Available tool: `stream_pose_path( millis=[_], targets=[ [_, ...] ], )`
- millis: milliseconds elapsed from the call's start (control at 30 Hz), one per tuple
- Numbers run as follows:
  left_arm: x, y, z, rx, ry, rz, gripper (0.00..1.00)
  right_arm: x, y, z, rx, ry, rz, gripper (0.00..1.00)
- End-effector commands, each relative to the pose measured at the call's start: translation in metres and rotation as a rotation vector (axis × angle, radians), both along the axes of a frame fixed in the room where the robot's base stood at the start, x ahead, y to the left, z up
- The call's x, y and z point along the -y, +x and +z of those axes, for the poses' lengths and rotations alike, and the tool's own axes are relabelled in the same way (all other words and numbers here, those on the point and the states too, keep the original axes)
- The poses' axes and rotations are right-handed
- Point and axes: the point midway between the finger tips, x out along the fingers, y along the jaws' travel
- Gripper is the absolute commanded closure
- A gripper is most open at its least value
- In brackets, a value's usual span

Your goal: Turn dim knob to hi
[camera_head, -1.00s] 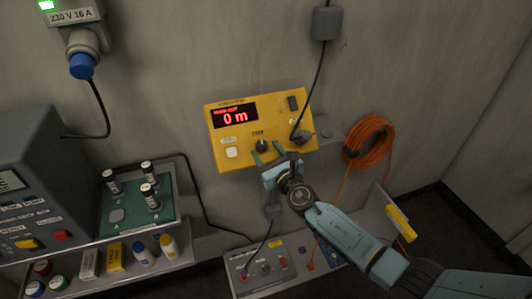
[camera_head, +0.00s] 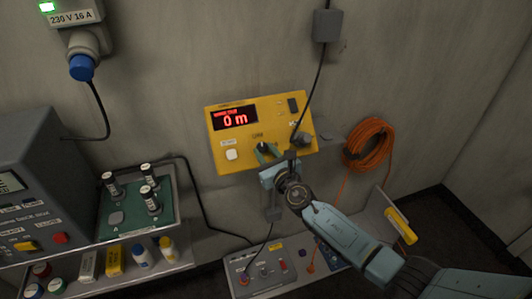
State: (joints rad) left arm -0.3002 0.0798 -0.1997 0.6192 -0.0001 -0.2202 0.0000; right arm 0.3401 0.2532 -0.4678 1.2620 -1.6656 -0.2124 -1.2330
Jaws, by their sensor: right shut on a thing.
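A yellow panel box (camera_head: 222,160) is on the grey wall, with a red display (camera_head: 235,117) reading "0 m". A dark knob (camera_head: 263,147), taken as the dim knob, sits low in the middle of the panel under a small label too blurred to read. My right gripper (camera_head: 266,152) comes from below and is shut on this knob, one finger on each side. The fingers partly hide the knob, and its pointer setting cannot be read. My left gripper is not in view.
A white button (camera_head: 232,155) is to the left. An orange cable coil (camera_head: 368,145) hangs at right. A grey control box (camera_head: 262,277) lies below.

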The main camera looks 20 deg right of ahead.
Motion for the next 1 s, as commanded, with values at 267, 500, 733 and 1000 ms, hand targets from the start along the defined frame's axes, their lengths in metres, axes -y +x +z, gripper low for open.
stream_pose_path(
  millis=[267,500,733,1000],
  targets=[
    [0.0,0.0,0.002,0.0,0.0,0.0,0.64,-0.004,-0.001,-0.001,-0.005,0.09,-0.077,0.93],
    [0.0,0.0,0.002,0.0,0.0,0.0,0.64,-0.008,-0.001,-0.001,-0.01,0.24,-0.212,0.93],
    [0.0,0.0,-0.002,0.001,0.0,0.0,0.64,-0.012,0.0,-0.001,-0.016,0.403,-0.359,0.93],
    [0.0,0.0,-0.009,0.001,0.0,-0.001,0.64,-0.016,0.002,0.001,-0.023,0.592,-0.531,0.93]
  ],
)
